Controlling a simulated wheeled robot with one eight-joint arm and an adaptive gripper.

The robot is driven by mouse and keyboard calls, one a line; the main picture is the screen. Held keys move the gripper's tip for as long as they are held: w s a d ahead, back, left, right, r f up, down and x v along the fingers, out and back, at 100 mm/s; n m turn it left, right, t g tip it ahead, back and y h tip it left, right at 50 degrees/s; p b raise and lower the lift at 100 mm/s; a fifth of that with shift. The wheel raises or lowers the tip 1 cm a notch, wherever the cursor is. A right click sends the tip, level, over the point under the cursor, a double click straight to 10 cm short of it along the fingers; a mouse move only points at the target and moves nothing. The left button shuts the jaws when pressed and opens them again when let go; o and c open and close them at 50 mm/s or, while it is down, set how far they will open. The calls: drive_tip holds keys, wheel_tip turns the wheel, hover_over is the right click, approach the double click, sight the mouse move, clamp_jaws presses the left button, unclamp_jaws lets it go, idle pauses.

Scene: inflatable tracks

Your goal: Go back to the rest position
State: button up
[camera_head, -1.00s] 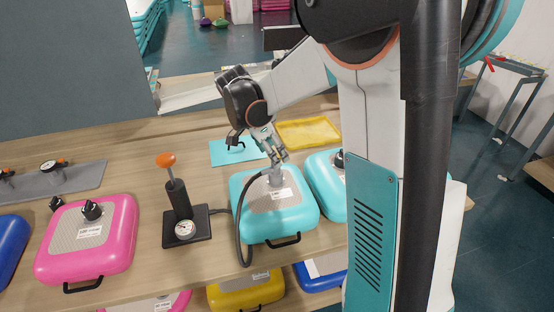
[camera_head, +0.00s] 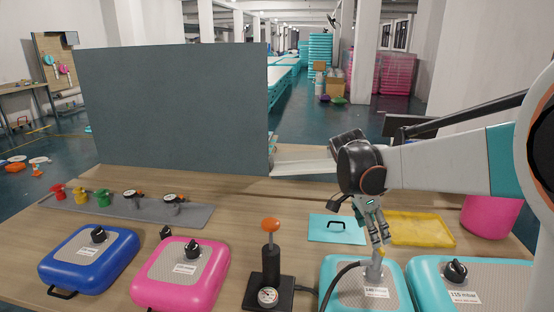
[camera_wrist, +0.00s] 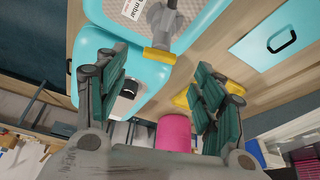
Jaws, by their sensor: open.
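My gripper (camera_head: 379,238) is open above the middle turquoise inflatable pad (camera_head: 338,289), its fingers pointing down. Just below the fingertips, a grey hose nozzle (camera_head: 375,268) with a yellow end stands on the pad's valve, with a black hose running from it. In the wrist view the two fingers (camera_wrist: 158,85) are spread wide with nothing between them. The nozzle (camera_wrist: 165,28) and its yellow part (camera_wrist: 160,56) lie beyond the fingertips. My arm reaches in from the right and stays bent over the table.
A hand pump (camera_head: 270,258) with an orange knob and gauge stands left of the pad. Pink (camera_head: 183,275), blue (camera_head: 88,259) and another turquoise pad (camera_head: 480,281) flank it. Behind are a turquoise plate (camera_head: 338,236), a yellow tray (camera_head: 432,230), a pink bucket (camera_head: 491,215) and a grey partition (camera_head: 175,110).

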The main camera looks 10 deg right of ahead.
drive_tip(key=s+a+n+t+y, duration=0.2)
drive_tip(key=s+a+n, duration=0.4)
drive_tip(key=s+n, duration=0.3)
drive_tip(key=s+a+n+t+y+b, duration=0.1)
drive_tip(key=s+a+n+t+y, duration=0.1)
drive_tip(key=s+a+n+t, duration=0.3)
drive_tip(key=s+a+n, duration=0.1)
drive_tip(key=s+n, duration=0.2)
drive_tip(key=s, duration=0.3)
drive_tip(key=shift+s+a+n, duration=0.3)
drive_tip(key=shift+a+n, duration=0.05)
drive_tip(key=shift+n, duration=0.05)
